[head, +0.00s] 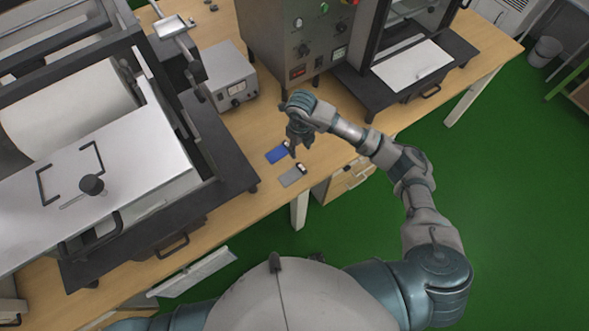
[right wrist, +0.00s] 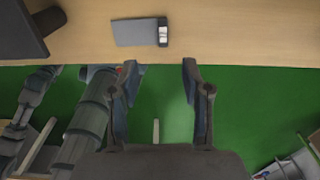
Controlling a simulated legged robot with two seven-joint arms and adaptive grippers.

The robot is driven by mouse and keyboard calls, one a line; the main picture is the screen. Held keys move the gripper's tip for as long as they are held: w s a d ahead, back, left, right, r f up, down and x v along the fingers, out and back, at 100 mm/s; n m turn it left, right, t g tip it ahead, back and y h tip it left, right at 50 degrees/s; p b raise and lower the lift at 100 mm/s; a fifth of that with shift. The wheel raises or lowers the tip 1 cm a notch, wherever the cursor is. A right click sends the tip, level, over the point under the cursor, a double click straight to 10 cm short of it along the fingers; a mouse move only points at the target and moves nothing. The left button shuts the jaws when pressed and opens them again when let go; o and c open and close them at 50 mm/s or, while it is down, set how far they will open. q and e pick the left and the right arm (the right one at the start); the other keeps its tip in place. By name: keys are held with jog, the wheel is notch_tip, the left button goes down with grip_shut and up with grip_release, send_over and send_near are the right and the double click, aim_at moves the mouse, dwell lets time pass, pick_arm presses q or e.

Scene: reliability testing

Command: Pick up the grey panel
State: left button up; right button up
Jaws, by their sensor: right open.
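The grey panel (head: 291,177) lies flat on the wooden table near its front edge, with a black end piece on its right end. It also shows in the right wrist view (right wrist: 135,32), beyond the fingertips and slightly left of their middle. A blue panel (head: 276,155) lies just behind it in the head view. My right gripper (head: 296,151) hangs above the table close to the blue panel, behind the grey one. In the right wrist view its two fingers (right wrist: 160,68) are apart with nothing between them. My left gripper is not in view.
A large machine with a dark base (head: 232,190) stands to the left of the panels. A grey meter box (head: 228,82) and a control cabinet (head: 300,45) stand behind. A dark-framed press (head: 365,85) is at right. Bare wooden table (head: 335,150) lies right of the panels.

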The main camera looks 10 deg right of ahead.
send_over(302, 168)
jog(key=f, duration=0.7)
jog(key=shift+w+f, duration=0.25)
jog(key=shift+w, duration=0.1)
jog(key=shift+s+a+f, duration=0.1)
jog(key=shift+s+f, duration=0.05)
jog(key=shift+f, duration=0.4)
notch_tip(302, 168, down, 4)
jog(key=shift+f, duration=0.1)
jog(key=shift+s, duration=0.15)
grip_shut()
